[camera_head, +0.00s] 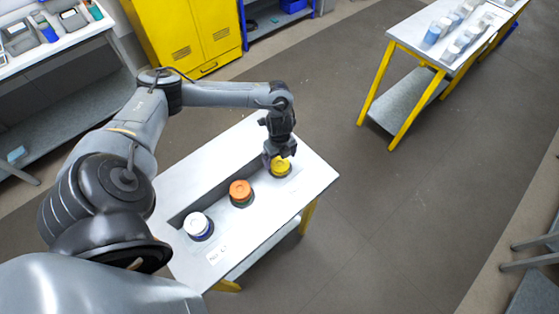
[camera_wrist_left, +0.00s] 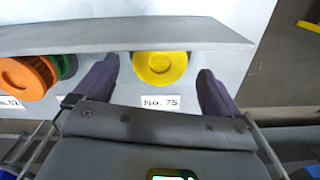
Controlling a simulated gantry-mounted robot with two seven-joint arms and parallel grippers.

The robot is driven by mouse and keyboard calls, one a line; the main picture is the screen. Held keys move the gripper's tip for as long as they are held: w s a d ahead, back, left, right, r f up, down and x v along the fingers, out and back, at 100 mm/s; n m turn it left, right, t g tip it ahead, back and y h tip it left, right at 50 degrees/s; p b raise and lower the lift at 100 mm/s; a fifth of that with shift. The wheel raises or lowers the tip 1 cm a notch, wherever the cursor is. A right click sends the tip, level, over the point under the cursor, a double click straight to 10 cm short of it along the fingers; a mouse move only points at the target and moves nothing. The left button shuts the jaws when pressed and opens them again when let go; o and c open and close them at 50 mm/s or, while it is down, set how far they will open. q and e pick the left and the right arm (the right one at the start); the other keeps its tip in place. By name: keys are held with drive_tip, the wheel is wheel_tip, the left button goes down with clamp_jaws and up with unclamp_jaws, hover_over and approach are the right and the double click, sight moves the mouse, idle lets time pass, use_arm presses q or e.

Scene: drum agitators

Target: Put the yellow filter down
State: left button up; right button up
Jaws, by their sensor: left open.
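The yellow filter (camera_head: 281,167) stands at the far right end of the row on the table (camera_head: 310,180). In the left wrist view the yellow filter (camera_wrist_left: 160,68) sits behind a label reading "No. 75", against a grey ledge. My left gripper (camera_head: 275,158) is right at the yellow filter, just above and beside it. In the wrist view the two dark fingers of my left gripper (camera_wrist_left: 158,85) are spread on either side of the filter, with gaps between. My right gripper is not in view.
An orange filter (camera_head: 240,189) and a white one (camera_head: 198,224) stand in the same row to the left. A yellow cabinet (camera_head: 185,35) is behind. Another table (camera_head: 400,35) with several pale cylinders stands at the upper right. The floor between the tables is clear.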

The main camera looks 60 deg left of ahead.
sight(280, 163)
use_arm(q)
wheel_tip(280, 163, up, 8)
drive_tip(key=p, duration=0.1)
drive_tip(key=w+d+f+t+h, duration=0.1)
drive_tip(key=d+t, duration=0.1)
drive_tip(key=d, duration=0.8)
drive_tip(key=w+d+n+t+h, duration=0.1)
drive_tip(key=d+t+h, duration=0.1)
drive_tip(key=d, duration=0.8)
drive_tip(key=w+d+f+t+h, duration=0.1)
drive_tip(key=d+t, duration=0.2)
drive_tip(key=d, duration=0.7)
drive_tip(key=s+a+r+n+g+y, duration=0.1)
drive_tip(key=s+a+n+y, duration=0.1)
drive_tip(key=s+n, duration=0.5)
drive_tip(key=s+a+r+n+g+y, duration=0.1)
drive_tip(key=s+a+n+g, duration=0.1)
drive_tip(key=s+a+n, duration=0.2)
drive_tip(key=s+n, duration=0.2)
drive_tip(key=n, duration=0.1)
drive_tip(key=shift+s+a+n+y, duration=0.3)
drive_tip(key=shift+s+a+y, duration=0.1)
